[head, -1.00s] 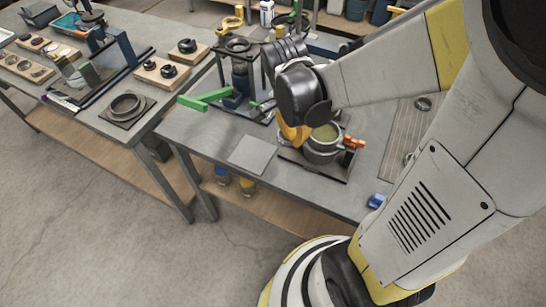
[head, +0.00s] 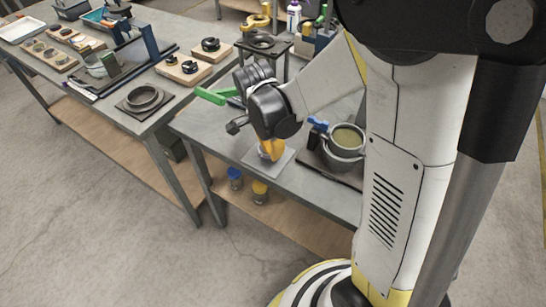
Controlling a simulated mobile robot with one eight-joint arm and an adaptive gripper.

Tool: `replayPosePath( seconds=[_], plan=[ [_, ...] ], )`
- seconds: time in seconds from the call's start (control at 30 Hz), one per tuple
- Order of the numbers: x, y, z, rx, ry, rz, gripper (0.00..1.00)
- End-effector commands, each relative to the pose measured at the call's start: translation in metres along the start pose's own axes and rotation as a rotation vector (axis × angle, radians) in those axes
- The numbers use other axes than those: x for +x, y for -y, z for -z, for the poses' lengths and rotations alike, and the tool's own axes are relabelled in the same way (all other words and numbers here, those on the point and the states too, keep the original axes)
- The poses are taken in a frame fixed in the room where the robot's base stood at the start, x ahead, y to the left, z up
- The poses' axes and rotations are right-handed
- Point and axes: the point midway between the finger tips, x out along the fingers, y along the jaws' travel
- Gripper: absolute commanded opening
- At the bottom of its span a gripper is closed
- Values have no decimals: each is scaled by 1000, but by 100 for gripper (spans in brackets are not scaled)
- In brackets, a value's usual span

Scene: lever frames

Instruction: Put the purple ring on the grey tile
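The grey tile (head: 284,163) lies flat near the front edge of the nearer table. My gripper (head: 268,154), with yellow fingers, points down over the tile, with its fingertips close to the tile's surface. The fingers are small and partly covered by my wrist, so I cannot tell whether they are open or shut. I cannot make out the purple ring; anything between the fingers is too small or hidden to tell.
A grey pot (head: 343,147) in a clamp with a blue handle (head: 318,124) stands right of the tile. A green bar (head: 210,96) sticks out behind it on the left. A black stand (head: 262,47) is at the back. My arm hides the table's right part.

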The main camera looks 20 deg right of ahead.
Motion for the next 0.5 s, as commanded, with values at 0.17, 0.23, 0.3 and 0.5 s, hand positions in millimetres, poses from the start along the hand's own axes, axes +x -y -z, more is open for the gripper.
replayPosePath(
  seconds=[0.17, 0.23, 0.3, 0.5],
  plan=[
    [16, 1, -2, 0, 0, 0, 0],
    [15, 1, -2, 0, 0, 0, 0],
    [14, 1, -2, 0, 0, 0, 0],
    [18, 1, -2, 0, 0, 0, 17]
  ],
)
